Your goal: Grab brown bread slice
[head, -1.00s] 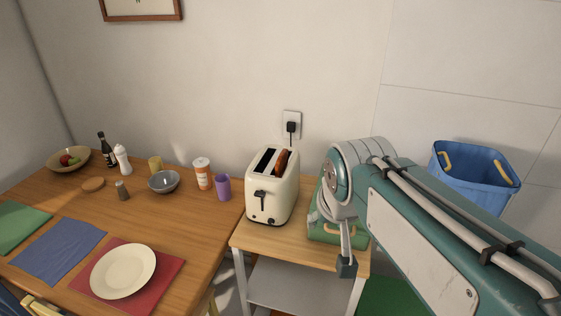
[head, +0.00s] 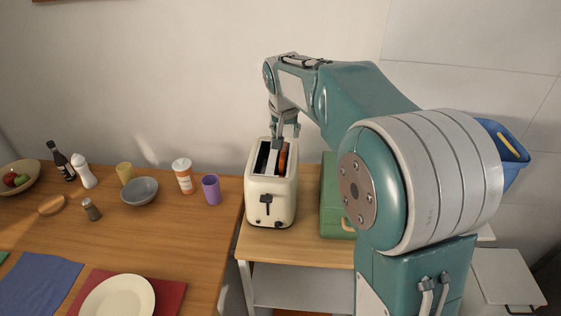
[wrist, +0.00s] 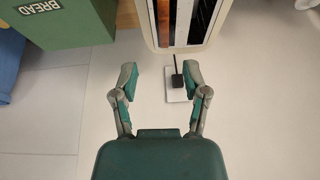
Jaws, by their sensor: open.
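The brown bread slice (head: 283,160) stands upright in the right slot of the cream toaster (head: 270,201). Its top edge shows above the slot, partly behind a grey finger. In the wrist view the slice (wrist: 163,22) is a brown strip in the toaster's left slot, near the top edge of the picture. My gripper (head: 286,129) is over the back part of the toaster, pointing down. In the wrist view the gripper (wrist: 160,75) is open, with nothing between its fingers, and its tips lie below the toaster in the picture, apart from the slice.
A green bread box (head: 333,205) stands right of the toaster on the small wooden stand; its BREAD lid also shows in the wrist view (wrist: 65,20). A wall plug (wrist: 177,80) lies behind the toaster. A purple cup (head: 211,190) stands on the table at left.

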